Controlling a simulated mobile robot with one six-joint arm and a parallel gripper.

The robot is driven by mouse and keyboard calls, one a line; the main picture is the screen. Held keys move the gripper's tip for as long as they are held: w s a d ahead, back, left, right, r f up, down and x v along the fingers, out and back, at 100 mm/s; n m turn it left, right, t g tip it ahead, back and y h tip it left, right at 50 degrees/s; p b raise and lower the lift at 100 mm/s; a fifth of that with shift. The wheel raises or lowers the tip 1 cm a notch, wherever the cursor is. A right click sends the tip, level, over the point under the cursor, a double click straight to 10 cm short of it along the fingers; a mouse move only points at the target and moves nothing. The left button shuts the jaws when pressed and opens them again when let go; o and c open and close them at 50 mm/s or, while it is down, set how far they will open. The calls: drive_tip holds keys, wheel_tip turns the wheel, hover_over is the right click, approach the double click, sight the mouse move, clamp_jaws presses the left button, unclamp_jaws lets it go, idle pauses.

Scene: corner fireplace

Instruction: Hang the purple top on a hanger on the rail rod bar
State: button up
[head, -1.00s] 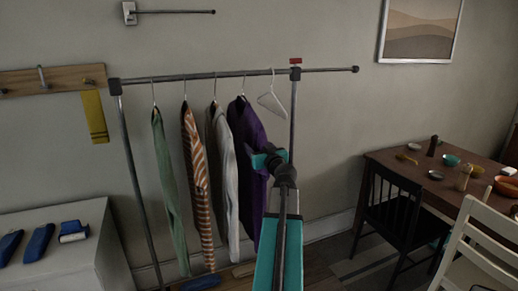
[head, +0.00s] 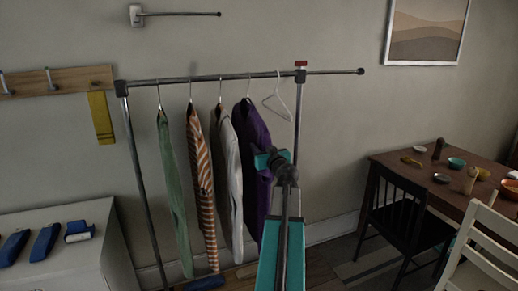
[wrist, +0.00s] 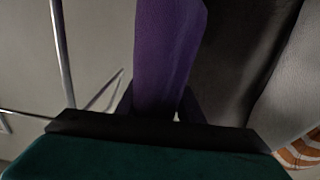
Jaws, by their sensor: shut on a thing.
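The purple top (head: 250,132) hangs on a hanger from the rail rod bar (head: 190,80), last in the row of garments on the right. The hanger's hook reaches the bar. My gripper (head: 272,160) is at the top's right side, partly hiding it. In the wrist view the purple fabric (wrist: 168,45) runs down between the dark fingers of my gripper (wrist: 157,108), which is shut on it. The fingertips are partly hidden by the fabric.
A grey top (head: 226,170), a striped top (head: 200,190) and a green top (head: 172,180) hang to the left. An empty hanger (head: 276,105) hangs to the right, near the upright post. A black chair (head: 395,215) and dining table (head: 400,165) stand right.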

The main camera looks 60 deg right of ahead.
sight(267, 144)
drive_tip(key=shift+r, duration=0.2)
drive_tip(key=shift+s+a+r, duration=0.15)
drive_tip(key=shift+s+r, duration=0.05)
drive_tip(key=shift+r, duration=0.25)
drive_tip(key=shift+s+a+r, duration=0.1)
drive_tip(key=shift+s+r, duration=0.05)
drive_tip(key=shift+r, duration=0.3)
drive_tip(key=shift+s+a, duration=0.15)
drive_tip(key=shift+s+a+r+b, duration=0.2)
drive_tip(key=shift+s+a+r, duration=0.2)
drive_tip(key=shift+s, duration=0.15)
drive_tip(key=shift+s+a+r+b, duration=0.2)
drive_tip(key=shift+s+a+r, duration=0.15)
drive_tip(key=shift+s, duration=0.2)
drive_tip(key=shift+s+a, duration=0.1)
drive_tip(key=shift+s, duration=0.05)
drive_tip(key=shift+b+v, duration=1.7)
drive_tip(key=shift+v, duration=1.65)
